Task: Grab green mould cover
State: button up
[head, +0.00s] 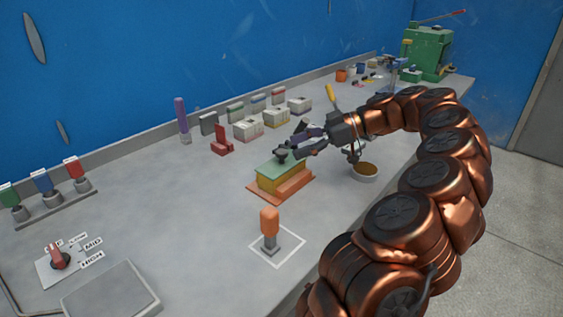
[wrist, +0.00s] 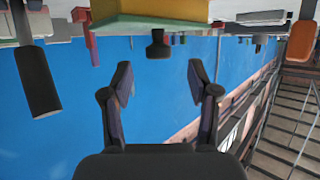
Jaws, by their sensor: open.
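The green mould cover (head: 285,168) lies flat on top of a yellow mould block (head: 284,183), which sits on an orange base plate (head: 295,188). A dark knob (head: 281,156) stands up from the cover. My gripper (head: 293,147) is just above and beside the knob, with its fingers spread. In the wrist view, which looks upside down, the cover (wrist: 120,22) shows at the top edge. Its knob (wrist: 158,45) points between my open fingertips (wrist: 160,70) but is still beyond them, with a gap. Nothing is between the fingers.
An orange-handled tool (head: 269,222) stands in a white square in front. A red block (head: 222,142) and several small boxes stand behind left. Bare bench lies left of the mould.

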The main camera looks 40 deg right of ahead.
aim_at(286, 151)
jog(key=shift+p+x, duration=0.35)
jog(key=shift+x, duration=2.25)
jog(key=shift+f, duration=0.1)
jog(key=shift+c, duration=0.4)
grip_shut()
